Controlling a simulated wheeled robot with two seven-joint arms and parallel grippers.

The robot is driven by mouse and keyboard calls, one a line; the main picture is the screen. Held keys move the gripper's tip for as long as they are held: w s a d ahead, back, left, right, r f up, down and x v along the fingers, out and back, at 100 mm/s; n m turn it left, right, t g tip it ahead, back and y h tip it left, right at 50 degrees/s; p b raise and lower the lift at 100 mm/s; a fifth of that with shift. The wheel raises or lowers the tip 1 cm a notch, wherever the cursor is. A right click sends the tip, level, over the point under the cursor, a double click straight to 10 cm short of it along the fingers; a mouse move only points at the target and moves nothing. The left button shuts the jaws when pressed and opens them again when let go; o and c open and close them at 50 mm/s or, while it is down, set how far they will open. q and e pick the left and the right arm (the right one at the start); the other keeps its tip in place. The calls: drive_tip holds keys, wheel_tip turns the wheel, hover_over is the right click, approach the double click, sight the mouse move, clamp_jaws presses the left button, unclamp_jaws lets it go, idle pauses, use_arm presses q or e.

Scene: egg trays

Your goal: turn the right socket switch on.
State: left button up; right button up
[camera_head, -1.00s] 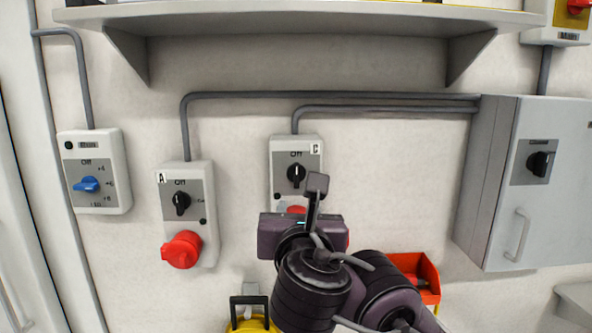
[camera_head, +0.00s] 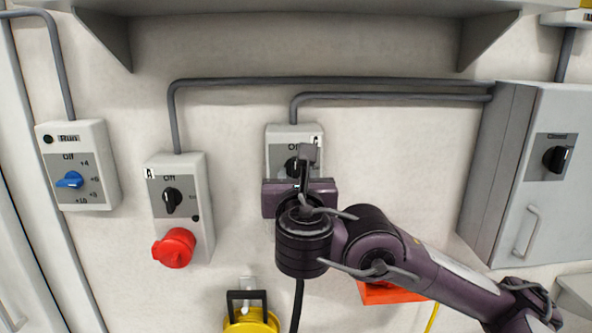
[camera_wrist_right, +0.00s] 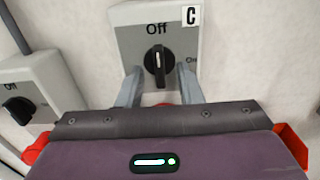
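The right socket box, marked C (camera_head: 281,140), is on the wall and partly hidden behind my right gripper in the head view. Its black rotary switch (camera_wrist_right: 158,62) points straight up at "Off" in the right wrist view. My right gripper (camera_wrist_right: 158,80) is in front of this box, its two grey fingers apart on either side of the switch's lower part. I cannot tell whether they touch the knob. The left socket box, marked A (camera_head: 196,165), has its black switch (camera_head: 172,200) upright and a red plug (camera_head: 174,248) below. My left gripper is not in view.
A blue-knobbed switch box (camera_head: 99,165) is at the far left. A grey cabinet (camera_head: 500,180) stands out from the wall at right. A shelf (camera_head: 300,15) runs above. A yellow object (camera_head: 250,322) and a red bin (camera_head: 388,293) are low down.

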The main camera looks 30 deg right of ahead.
drive_tip(key=shift+x, duration=0.85)
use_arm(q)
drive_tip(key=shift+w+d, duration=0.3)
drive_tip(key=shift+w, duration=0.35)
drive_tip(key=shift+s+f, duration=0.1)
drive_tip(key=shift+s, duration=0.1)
use_arm(e)
drive_tip(key=shift+c, duration=0.3)
clamp_jaws()
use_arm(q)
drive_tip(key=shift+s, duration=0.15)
